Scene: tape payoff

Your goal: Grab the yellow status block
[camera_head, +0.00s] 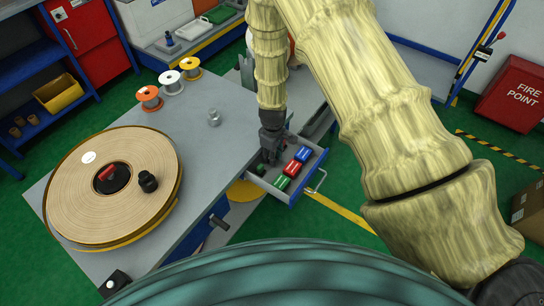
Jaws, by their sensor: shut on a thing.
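My gripper (269,158) reaches down into the open drawer (313,172) at the right end of the grey workbench. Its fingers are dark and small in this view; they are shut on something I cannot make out. No yellow block can be seen; the gripper and arm cover part of the drawer. A blue block (303,154), a red block (292,168) and a green block (282,182) lie in a row in the drawer, just right of my gripper.
A large tape reel (65,195) with a red-knobbed hub fills the bench's left part. Small spools (171,82) and a metal weight (214,118) stand along its back. A yellow bin (59,94) is on the left shelf. A red fire point box (515,95) stands far right.

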